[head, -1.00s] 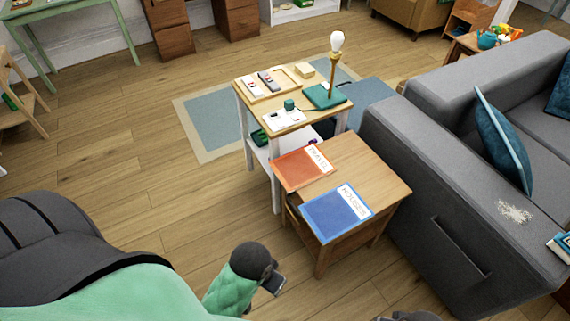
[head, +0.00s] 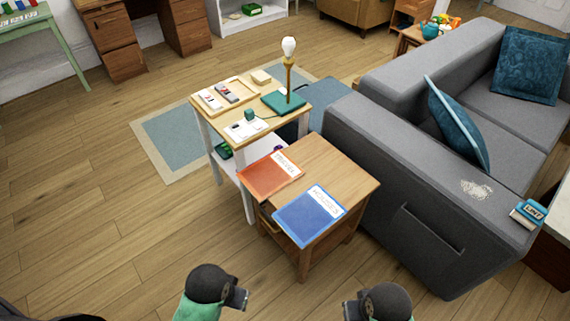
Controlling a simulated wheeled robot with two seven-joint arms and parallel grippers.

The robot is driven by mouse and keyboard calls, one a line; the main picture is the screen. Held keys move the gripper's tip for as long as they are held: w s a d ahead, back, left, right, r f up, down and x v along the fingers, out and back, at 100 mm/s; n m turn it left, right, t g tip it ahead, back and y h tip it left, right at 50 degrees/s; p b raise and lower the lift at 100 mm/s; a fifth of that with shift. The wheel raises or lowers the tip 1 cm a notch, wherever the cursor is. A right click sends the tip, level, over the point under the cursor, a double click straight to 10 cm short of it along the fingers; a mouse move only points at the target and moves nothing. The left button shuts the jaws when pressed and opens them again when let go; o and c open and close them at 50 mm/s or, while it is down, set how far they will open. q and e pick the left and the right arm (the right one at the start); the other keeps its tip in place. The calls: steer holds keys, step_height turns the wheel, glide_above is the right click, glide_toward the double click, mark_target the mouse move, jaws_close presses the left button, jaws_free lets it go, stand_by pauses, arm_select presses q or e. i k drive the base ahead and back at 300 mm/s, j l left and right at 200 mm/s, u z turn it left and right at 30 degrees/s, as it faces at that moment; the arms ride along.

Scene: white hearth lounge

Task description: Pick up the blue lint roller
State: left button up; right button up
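A small blue item (head: 528,213) with a white label that seems to read "LINT" lies on the near right end of the grey sofa arm in the head view. It looks like the blue lint roller; its full shape is hard to make out. My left gripper (head: 239,298) is at the bottom, left of centre, above the floor. My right gripper (head: 352,308) is at the bottom, right of centre, partly cut off by the frame. Both are well apart from the blue item, and whether their fingers are open is too small to tell.
The grey sofa (head: 400,190) fills the right side, with a pale crumb patch (head: 477,189) on its arm. A wooden side table (head: 335,170) holds red and blue folders. A taller stand (head: 255,92) behind it holds a lamp (head: 289,70). Floor at left is clear.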

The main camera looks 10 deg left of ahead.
mark_target(530, 213)
steer(key=z, duration=1.7)
